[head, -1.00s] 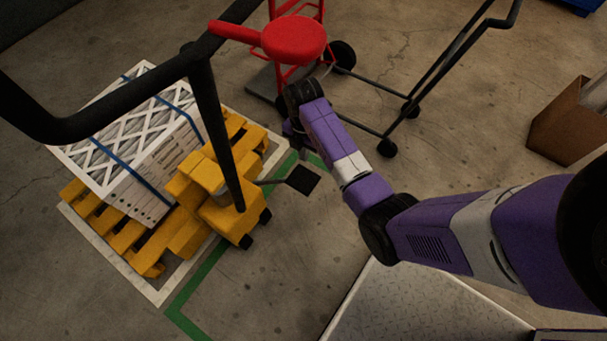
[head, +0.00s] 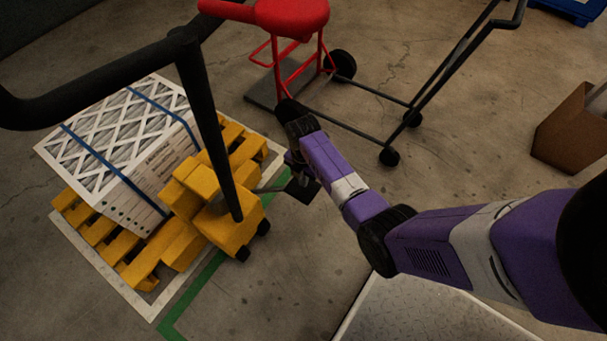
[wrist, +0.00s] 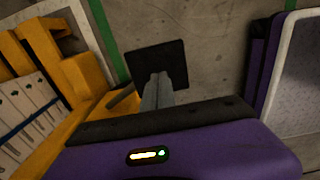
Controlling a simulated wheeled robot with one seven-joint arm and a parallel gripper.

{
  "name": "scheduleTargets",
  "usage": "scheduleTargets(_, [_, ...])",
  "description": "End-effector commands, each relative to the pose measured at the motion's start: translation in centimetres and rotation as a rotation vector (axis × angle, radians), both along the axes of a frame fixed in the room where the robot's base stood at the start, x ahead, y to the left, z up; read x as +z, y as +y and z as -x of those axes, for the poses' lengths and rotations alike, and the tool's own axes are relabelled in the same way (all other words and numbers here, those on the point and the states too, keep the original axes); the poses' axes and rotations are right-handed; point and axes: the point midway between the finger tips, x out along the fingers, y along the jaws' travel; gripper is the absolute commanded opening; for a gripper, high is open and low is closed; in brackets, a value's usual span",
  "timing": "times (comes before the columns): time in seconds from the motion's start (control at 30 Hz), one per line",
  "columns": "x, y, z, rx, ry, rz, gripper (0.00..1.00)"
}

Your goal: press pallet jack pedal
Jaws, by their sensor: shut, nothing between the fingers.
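The yellow pallet jack (head: 222,220) stands at the left with its black handle raised. Its black square pedal (head: 303,190) sticks out to the right on a thin bar, partly covered by my gripper (head: 293,168) in the head view. In the wrist view the pedal (wrist: 170,58) lies just beyond my grey fingers (wrist: 156,84), which are shut and empty. The fingertips overlap the pedal's near part in the picture. Whether they touch it, I cannot tell.
A boxed filter (head: 125,140) with blue straps sits on the yellow pallet (head: 105,235). An open cardboard box (head: 570,130) is at the right.

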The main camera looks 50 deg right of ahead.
Motion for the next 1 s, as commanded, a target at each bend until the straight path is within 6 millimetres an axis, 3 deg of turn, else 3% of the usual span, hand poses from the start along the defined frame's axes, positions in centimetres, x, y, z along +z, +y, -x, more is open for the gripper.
scheduleTargets(0.03, [-1.0, 0.0, 0.0, 0.000, 0.000, 0.000, 0.00])
scheduleTargets(0.2, [-2.1, 0.0, 0.0, 0.000, 0.000, 0.000, 0.00])
scheduleTargets(0.77, [-2.6, 0.0, 0.3, -0.001, -0.016, -0.002, 0.00])
scheduleTargets(1.0, [-4.8, 0.0, 1.5, -0.004, -0.123, -0.005, 0.00])
